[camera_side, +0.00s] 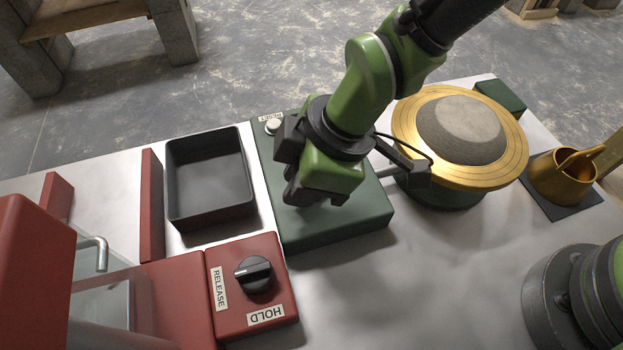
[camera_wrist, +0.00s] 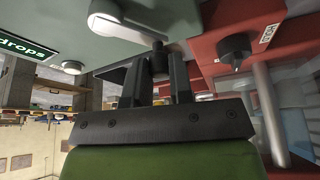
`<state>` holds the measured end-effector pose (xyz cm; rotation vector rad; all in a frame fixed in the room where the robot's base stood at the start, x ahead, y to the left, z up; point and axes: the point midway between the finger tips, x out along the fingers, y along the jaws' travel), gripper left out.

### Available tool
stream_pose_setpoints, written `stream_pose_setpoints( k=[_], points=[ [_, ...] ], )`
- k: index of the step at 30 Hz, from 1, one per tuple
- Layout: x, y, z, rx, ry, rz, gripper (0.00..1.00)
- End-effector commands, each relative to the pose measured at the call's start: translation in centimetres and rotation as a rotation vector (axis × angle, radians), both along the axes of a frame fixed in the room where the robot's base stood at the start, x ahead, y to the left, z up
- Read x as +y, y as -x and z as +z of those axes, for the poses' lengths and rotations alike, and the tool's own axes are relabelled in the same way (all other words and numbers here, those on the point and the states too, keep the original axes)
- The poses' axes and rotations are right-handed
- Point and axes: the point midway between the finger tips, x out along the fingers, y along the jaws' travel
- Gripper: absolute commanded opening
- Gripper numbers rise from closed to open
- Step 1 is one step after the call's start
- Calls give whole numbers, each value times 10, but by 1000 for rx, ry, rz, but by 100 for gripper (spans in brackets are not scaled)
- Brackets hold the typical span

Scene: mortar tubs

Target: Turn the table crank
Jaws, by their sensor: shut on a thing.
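The crank shows in the wrist view as a pale arm (camera_wrist: 128,22) with a dark knob (camera_wrist: 158,62) at its end, on top of a green box (camera_wrist: 205,12). My gripper (camera_wrist: 156,82) has its two dark fingers closed on the knob from either side. In the side view my gripper (camera_side: 316,196) is low over the green box (camera_side: 350,222) and hides most of the crank. A round gold turntable (camera_side: 409,130) stands right of the box. It bears a grey mound (camera_side: 458,128).
A red box (camera_side: 230,318) with a black dial (camera_side: 254,273) marked RELEASE and HOLD sits in front left. An empty dark tray (camera_side: 172,190) lies left of the green box. A white button (camera_side: 273,126) is at its back corner. A gold cup (camera_side: 557,180) stands far right.

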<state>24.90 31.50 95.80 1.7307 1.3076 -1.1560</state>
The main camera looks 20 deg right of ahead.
Motion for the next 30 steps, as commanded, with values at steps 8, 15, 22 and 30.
stream_pose_setpoints(
  k=[8,15,22,30],
  points=[
    [6,-11,1,-9,-4,-216,0],
    [8,-19,1,-7,-4,-389,0],
    [8,-25,1,-4,-4,-513,0],
    [8,-28,1,-1,-3,-594,0]
  ],
)
